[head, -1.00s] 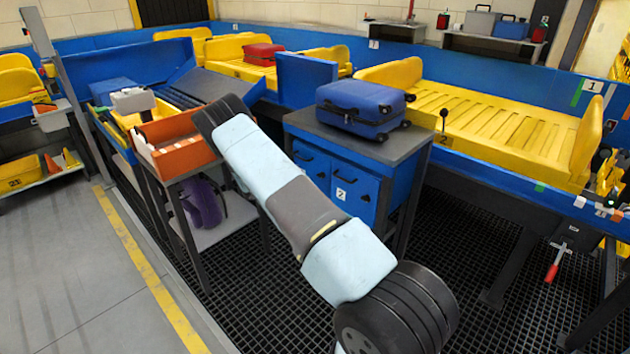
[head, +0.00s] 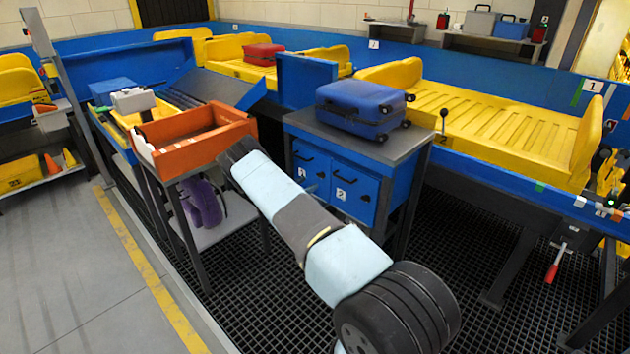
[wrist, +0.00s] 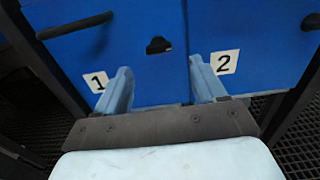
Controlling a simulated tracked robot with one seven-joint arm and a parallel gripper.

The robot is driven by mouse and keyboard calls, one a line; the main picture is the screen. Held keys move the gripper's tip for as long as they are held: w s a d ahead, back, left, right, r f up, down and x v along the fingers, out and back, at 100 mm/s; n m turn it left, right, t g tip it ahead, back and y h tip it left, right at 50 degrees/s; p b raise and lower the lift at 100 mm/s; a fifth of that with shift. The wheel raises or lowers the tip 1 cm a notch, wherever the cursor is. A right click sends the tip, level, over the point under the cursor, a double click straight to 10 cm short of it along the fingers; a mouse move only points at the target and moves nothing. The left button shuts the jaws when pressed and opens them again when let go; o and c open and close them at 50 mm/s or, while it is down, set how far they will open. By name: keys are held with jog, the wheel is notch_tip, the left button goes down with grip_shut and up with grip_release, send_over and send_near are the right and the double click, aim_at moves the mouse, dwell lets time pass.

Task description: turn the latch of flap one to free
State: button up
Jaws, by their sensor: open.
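Flap one (wrist: 120,60) is a blue panel with a white "1" label, on the left in the wrist view. It also shows in the head view under the grey bench top (head: 312,160). A small dark latch (wrist: 158,46) sits on it near its right edge; whether it is turned to free I cannot tell. A black bar handle (wrist: 75,26) is at its upper left. My gripper (wrist: 162,80) is open and empty. Its light blue fingers point toward the flaps, below the latch in the picture. Contact cannot be judged. In the head view my forearm hides most of the gripper.
Flap two (wrist: 255,45) with its "2" label is right beside flap one. A blue suitcase (head: 362,105) lies on top of the bench. An orange tray (head: 195,145) on a stand (head: 200,235) is close left of my arm.

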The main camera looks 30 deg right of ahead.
aim_at(321, 176)
jog(key=x, duration=0.6)
jog(key=shift+w+d, duration=0.1)
jog(key=shift+d, duration=0.25)
